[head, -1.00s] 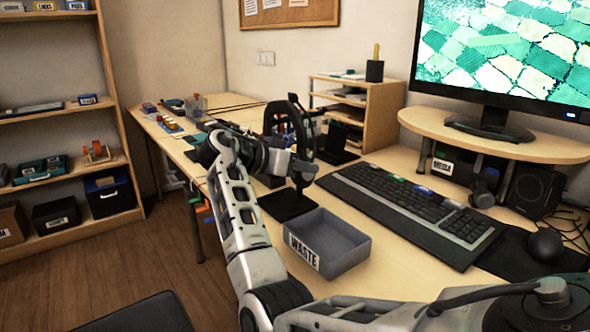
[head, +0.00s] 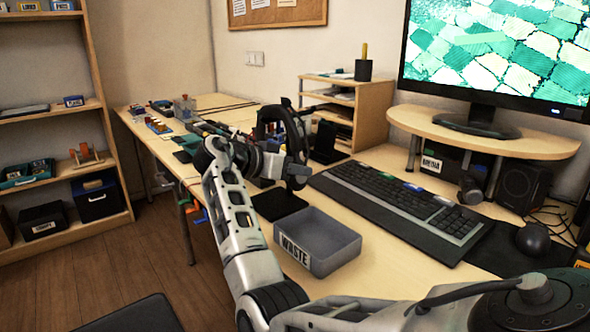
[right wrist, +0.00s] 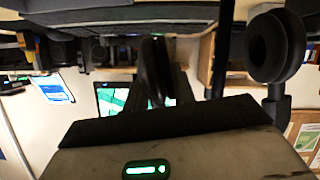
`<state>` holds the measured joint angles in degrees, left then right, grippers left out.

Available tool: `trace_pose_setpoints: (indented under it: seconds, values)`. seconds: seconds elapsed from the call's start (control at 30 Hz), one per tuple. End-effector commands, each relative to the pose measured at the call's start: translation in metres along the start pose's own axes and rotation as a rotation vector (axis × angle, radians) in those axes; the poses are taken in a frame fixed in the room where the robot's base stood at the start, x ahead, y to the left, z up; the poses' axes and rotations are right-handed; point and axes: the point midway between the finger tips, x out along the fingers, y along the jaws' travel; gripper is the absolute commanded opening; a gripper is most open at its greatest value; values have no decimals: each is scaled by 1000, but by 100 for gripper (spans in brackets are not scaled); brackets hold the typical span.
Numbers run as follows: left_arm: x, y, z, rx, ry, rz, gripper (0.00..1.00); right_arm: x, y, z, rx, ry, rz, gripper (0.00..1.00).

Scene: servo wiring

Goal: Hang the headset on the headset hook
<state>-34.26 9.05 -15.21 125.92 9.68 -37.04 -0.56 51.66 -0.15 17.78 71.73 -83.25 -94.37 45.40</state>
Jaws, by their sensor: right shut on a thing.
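The black headset (head: 297,128) is upright above the left part of the desk in the head view, its curved band at the top. My right gripper (head: 287,165) is shut on it and partly hides it. In the right wrist view a round black ear cup (right wrist: 275,45) shows at the upper right, and a dark bar (right wrist: 160,118) crosses in front of the camera. A flat black base (head: 278,204) lies on the desk below the gripper. I cannot clearly make out the headset hook. My left gripper is not in view.
A grey waste bin (head: 345,246) stands right of the black base. The keyboard (head: 395,205) lies behind it, to the right. A black stand (head: 325,143) and a wooden shelf unit (head: 375,105) stand behind the headset. Small parts crowd the desk's far left end.

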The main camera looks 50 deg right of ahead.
Motion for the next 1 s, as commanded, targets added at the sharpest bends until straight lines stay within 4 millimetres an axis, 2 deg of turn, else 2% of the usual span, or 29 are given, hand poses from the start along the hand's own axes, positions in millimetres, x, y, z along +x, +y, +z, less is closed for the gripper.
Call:
trace_pose_setpoints:
  seconds: [0.03, 0.07, 0.13, 0.43, 0.57, 0.67, 1.0]
  values:
    - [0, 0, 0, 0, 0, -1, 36, 0, 0, -1, 2, 1, 0, 0]
    - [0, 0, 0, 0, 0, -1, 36, 0, 0, -1, 2, 1, -1, 31]
    - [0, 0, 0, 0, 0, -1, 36, 0, 0, -1, 2, 1, -1, 50]
    - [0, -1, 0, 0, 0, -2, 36, -1, 0, 0, -1, -1, 0, 51]
    - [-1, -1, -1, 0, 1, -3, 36, -9, -1, 0, -1, -1, -3, 51]
    - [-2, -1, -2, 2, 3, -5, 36, -25, -1, -1, 0, 0, -4, 51]
    - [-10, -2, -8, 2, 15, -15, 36, -107, 0, -2, 0, 1, -5, 51]
